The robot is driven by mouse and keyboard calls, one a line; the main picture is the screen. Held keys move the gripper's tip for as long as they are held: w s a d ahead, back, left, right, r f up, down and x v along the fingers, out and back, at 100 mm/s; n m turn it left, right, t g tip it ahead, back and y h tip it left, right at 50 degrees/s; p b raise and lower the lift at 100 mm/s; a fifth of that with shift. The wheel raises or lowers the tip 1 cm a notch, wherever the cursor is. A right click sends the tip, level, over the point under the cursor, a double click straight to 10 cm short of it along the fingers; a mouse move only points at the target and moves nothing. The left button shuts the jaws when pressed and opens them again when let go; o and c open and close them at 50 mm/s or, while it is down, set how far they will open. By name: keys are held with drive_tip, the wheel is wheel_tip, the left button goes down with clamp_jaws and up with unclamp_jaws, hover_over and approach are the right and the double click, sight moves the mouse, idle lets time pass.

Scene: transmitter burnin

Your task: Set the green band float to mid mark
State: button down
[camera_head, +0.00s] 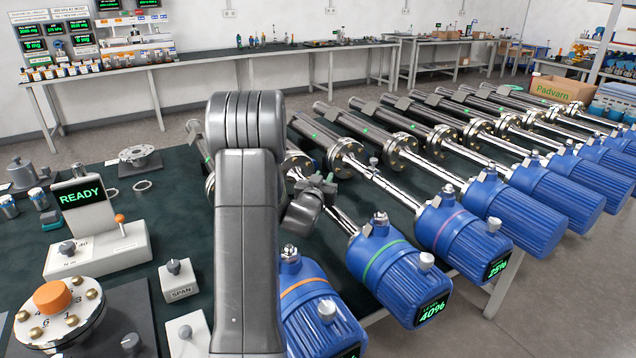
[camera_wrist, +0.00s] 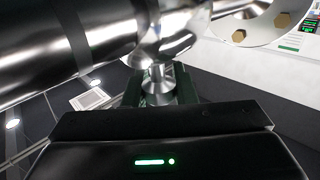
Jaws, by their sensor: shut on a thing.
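The green band transmitter (camera_head: 395,280) is a blue ribbed housing with a green ring, and its end display reads 40%. Its bright rod (camera_head: 343,220) runs up and left to my gripper (camera_head: 322,186), beyond my arm. In the wrist view, my gripper (camera_wrist: 159,92) is shut on a small metal knob (camera_wrist: 158,80). The knob joins a shiny rounded metal float (camera_wrist: 172,30) on the rod. In the head view, my gripper and arm hide most of the float. No mid mark can be made out.
An orange-ringed housing (camera_head: 312,305) is close on the left, a pink-ringed one (camera_head: 460,230) reading 25% on the right. More transmitters stand beyond. A READY console (camera_head: 85,215), SPAN box (camera_head: 180,281) and orange-knobbed disc (camera_head: 60,310) are on the dark bench at left.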

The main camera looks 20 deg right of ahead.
drive_tip(key=shift+s+d+b, duration=0.15)
drive_tip(key=shift+s+b, duration=0.4)
drive_tip(key=shift+s, duration=0.55)
drive_tip(key=c, duration=1.2)
unclamp_jaws()
wheel_tip(320, 180, up, 10)
drive_tip(key=shift+p, duration=0.6)
